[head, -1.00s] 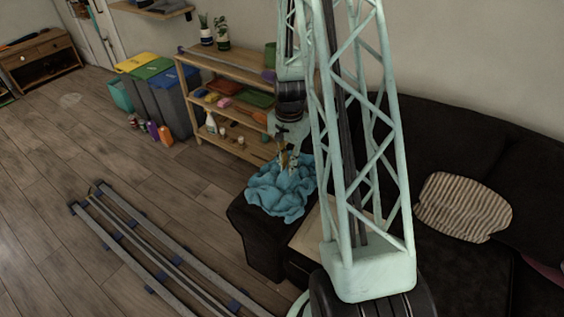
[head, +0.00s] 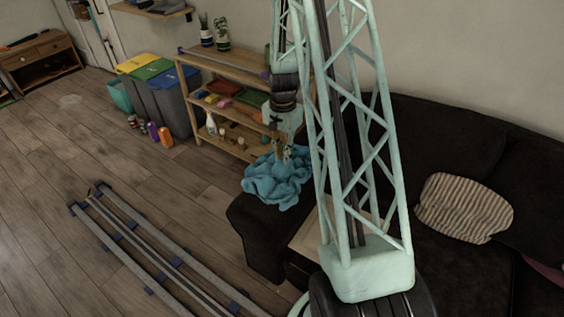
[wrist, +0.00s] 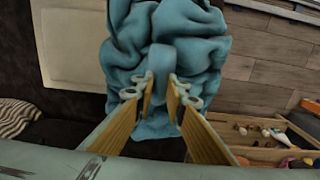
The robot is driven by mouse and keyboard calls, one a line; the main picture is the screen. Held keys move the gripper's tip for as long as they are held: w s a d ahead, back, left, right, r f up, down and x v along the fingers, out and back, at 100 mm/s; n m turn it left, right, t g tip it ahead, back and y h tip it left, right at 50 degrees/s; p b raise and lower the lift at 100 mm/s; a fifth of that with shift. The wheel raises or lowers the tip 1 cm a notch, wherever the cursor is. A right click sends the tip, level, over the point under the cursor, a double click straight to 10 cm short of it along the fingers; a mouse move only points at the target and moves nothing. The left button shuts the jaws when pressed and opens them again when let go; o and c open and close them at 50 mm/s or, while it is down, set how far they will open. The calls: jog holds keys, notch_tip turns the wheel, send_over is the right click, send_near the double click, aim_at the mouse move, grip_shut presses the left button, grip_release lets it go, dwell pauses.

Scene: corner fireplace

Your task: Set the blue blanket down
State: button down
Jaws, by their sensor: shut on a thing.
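The blue blanket (head: 270,182) is a crumpled heap at the left armrest of the dark sofa in the head view. It also fills the upper middle of the wrist view (wrist: 200,55). My gripper (head: 284,155) points down into the top of the blanket. In the wrist view its two fingers (wrist: 173,92) are shut on a raised fold of blue cloth between them. The blanket appears to be at or just above the armrest; I cannot tell whether it rests there. My arm hides part of the sofa behind it.
The dark sofa (head: 455,268) carries a striped cushion (head: 464,208) and a pale tray (wrist: 75,40). A wooden shelf (head: 225,57) with small items stands behind the armrest. Several coloured bins (head: 150,80) are farther left. The wooden floor at left is mostly open around the rails (head: 150,255).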

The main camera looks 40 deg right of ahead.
jog(key=shift+w+d, duration=0.2)
jog(key=shift+w, duration=0.2)
jog(key=shift+f+b, duration=0.5)
jog(key=shift+f, duration=1.4)
jog(key=c, duration=2.6)
grip_release()
jog(key=shift+s, duration=0.1)
notch_tip(320, 180, up, 12)
jog(key=shift+p, duration=1)
